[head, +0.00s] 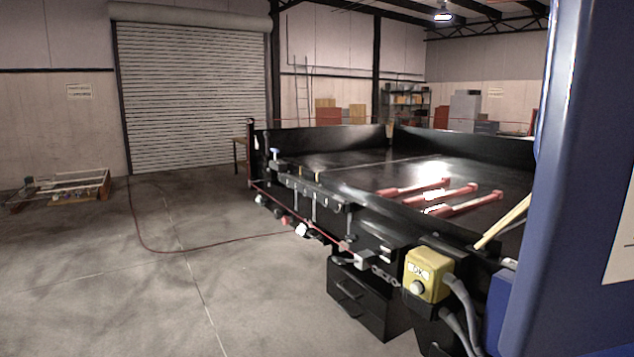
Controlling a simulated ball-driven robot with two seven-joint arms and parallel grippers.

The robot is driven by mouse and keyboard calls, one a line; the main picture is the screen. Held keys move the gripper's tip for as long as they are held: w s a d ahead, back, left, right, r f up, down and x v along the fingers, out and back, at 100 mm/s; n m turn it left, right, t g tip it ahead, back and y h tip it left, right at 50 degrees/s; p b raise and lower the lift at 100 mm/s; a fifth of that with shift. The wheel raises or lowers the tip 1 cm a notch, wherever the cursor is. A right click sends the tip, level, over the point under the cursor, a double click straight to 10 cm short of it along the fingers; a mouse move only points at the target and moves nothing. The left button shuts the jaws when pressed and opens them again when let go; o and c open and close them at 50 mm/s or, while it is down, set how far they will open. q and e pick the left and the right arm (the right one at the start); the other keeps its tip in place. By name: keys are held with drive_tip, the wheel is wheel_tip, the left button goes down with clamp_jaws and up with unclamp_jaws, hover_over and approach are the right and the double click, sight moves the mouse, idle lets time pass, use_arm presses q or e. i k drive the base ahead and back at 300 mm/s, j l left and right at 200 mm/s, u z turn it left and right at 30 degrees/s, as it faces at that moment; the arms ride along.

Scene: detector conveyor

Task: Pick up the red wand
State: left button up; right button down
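Three red bars lie side by side on the black conveyor bed (340,164). The far red bar (413,188), the middle red bar (445,196) and the near red bar (470,203) all point up and to the right. They look alike, with thicker, glossy middle parts. I cannot tell from this view which one is the red wand. Neither of my grippers shows in the head view.
A large blue housing (575,180) blocks the right side. A yellow button box (428,274) with grey cables is on the conveyor's near side, by a pale stick (503,222). A black drawer unit (360,300) stands below. The floor (120,270) at left is mostly clear.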

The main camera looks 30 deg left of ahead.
sight(391, 192)
drive_tip(key=i+j+u, duration=0.2)
drive_tip(key=u, duration=0.2)
drive_tip(key=i+j+u, duration=0.15)
drive_tip(key=u, duration=0.25)
drive_tip(key=i+u, duration=0.25)
drive_tip(key=u, duration=0.15)
drive_tip(key=i+u, duration=0.25)
drive_tip(key=u, duration=0.2)
drive_tip(key=i+j+z, duration=0.2)
drive_tip(key=i, duration=0.25)
drive_tip(key=i+z, duration=0.15)
drive_tip(key=i, duration=0.3)
